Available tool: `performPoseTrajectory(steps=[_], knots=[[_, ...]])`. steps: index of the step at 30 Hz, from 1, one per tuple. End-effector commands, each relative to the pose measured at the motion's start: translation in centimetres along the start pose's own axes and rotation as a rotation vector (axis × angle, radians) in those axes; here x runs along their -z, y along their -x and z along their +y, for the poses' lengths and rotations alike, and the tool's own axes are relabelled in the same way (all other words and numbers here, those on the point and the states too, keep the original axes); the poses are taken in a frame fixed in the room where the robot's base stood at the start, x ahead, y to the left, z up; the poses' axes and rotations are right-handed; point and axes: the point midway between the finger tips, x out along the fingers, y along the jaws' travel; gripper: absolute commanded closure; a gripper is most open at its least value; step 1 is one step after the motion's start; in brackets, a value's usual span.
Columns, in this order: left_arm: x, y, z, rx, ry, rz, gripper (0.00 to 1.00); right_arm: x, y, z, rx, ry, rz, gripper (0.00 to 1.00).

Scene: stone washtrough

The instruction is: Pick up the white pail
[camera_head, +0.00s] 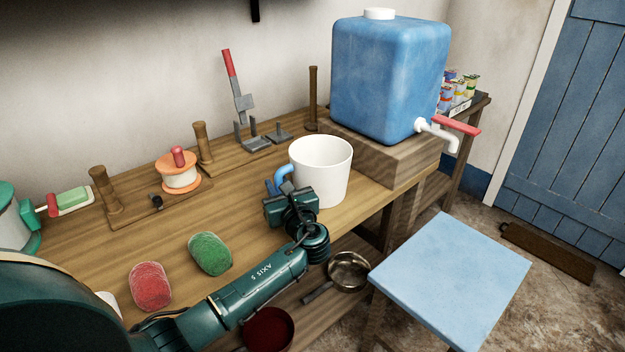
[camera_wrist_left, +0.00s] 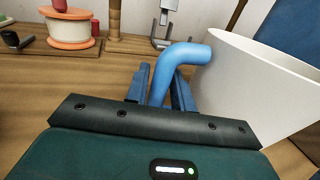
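The white pail (camera_head: 321,168) stands upright on the wooden bench, in front of the blue water tank. Its blue handle (camera_head: 282,178) sticks out to the left side. My left gripper (camera_head: 286,188) is at this handle. In the left wrist view the handle (camera_wrist_left: 180,55) comes down between the two blue fingers (camera_wrist_left: 163,90), which are close on both sides of it and look shut on it. The pail's wall (camera_wrist_left: 250,85) is to the right of the fingers. The lowest part of the handle is hidden behind the gripper's body. My right gripper is in neither view.
The blue tank (camera_head: 385,75) with a red-levered tap stands on a wooden block (camera_head: 400,160) just behind and right of the pail. Green (camera_head: 210,253) and red (camera_head: 151,286) sponges lie near my left arm. A blue stool (camera_head: 450,275) stands at right.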

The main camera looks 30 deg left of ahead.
Motion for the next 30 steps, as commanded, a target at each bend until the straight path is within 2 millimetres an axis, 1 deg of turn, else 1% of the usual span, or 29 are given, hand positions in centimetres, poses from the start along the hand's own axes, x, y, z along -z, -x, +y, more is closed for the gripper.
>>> performPoseTrajectory(steps=[1,6,9,22,26,30], knots=[[0.0,0.0,0.0,0.0,0.0,0.0,0.8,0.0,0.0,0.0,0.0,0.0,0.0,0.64],[0.0,0.0,0.0,0.0,0.0,0.0,0.94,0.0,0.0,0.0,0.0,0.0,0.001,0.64],[0.0,0.1,0.0,0.0,0.0,0.0,1.0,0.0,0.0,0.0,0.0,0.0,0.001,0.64],[-0.3,0.0,0.0,0.0,0.003,-0.001,1.0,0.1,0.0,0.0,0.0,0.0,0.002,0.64],[-1.9,0.0,0.0,0.0,0.005,-0.003,1.0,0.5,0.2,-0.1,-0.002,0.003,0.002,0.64],[-4.8,0.0,0.0,0.0,0.007,-0.004,1.0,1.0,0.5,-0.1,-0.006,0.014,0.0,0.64]])
